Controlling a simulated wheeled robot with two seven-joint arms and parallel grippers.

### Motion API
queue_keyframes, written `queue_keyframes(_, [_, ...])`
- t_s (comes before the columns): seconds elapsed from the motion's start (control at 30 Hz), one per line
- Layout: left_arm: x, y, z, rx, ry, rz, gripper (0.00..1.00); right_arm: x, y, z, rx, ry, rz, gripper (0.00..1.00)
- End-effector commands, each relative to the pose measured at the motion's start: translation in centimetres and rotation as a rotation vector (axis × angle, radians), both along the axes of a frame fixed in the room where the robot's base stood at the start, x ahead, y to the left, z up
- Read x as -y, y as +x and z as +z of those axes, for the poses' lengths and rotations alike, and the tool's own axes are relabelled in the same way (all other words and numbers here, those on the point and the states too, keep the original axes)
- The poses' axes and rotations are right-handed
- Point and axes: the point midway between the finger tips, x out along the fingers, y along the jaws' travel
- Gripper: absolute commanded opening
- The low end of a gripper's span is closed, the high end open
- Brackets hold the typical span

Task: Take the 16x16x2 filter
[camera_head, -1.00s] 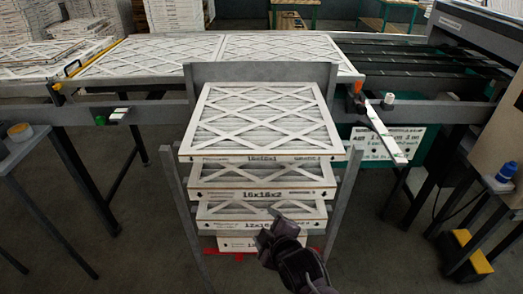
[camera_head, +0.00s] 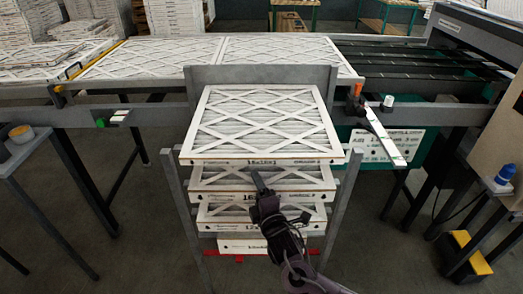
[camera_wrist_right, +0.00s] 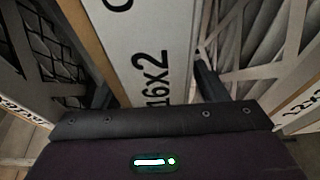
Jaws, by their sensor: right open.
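The 16x16x2 filter (camera_head: 310,177) is the second filter down in the stacked rack, a white-framed panel with its label on the front edge. My right gripper (camera_head: 262,187) is at the middle of that front edge and hides part of the label. In the right wrist view, the filter's printed edge (camera_wrist_right: 140,55) lies between the open fingers, with "16x2" readable. Whether the fingers touch it, I cannot tell. My left gripper is not in view.
A 12x12x1-like labelled filter (camera_head: 262,125) sits just above. Another filter (camera_head: 300,214) lies below, over a lowest one (camera_head: 240,245). Grey rack posts (camera_head: 345,195) flank the stack. A conveyor table (camera_head: 150,57) with filters runs behind.

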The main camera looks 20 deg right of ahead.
Motion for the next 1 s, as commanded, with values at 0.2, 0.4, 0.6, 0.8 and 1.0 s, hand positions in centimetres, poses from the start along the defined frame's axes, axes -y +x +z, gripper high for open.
queue_keyframes(0.2, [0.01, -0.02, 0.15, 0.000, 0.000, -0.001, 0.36, -0.13, 1.36, 0.06, 0.000, 0.001, 0.001, 0.66])
queue_keyframes(0.4, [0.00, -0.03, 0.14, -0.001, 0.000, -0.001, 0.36, -0.11, 1.33, 0.03, 0.000, 0.001, 0.001, 0.60])
queue_keyframes(0.6, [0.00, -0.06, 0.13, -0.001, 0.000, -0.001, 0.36, -0.10, 1.31, 0.02, -0.001, 0.001, 0.001, 0.34])
queue_keyframes(0.8, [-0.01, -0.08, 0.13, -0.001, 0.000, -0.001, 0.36, -0.09, 1.33, 0.13, 0.002, 0.001, 0.001, 0.12])
queue_keyframes(1.0, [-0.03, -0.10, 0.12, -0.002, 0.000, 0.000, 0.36, -0.08, 1.32, 0.16, 0.002, 0.001, 0.001, 0.12])
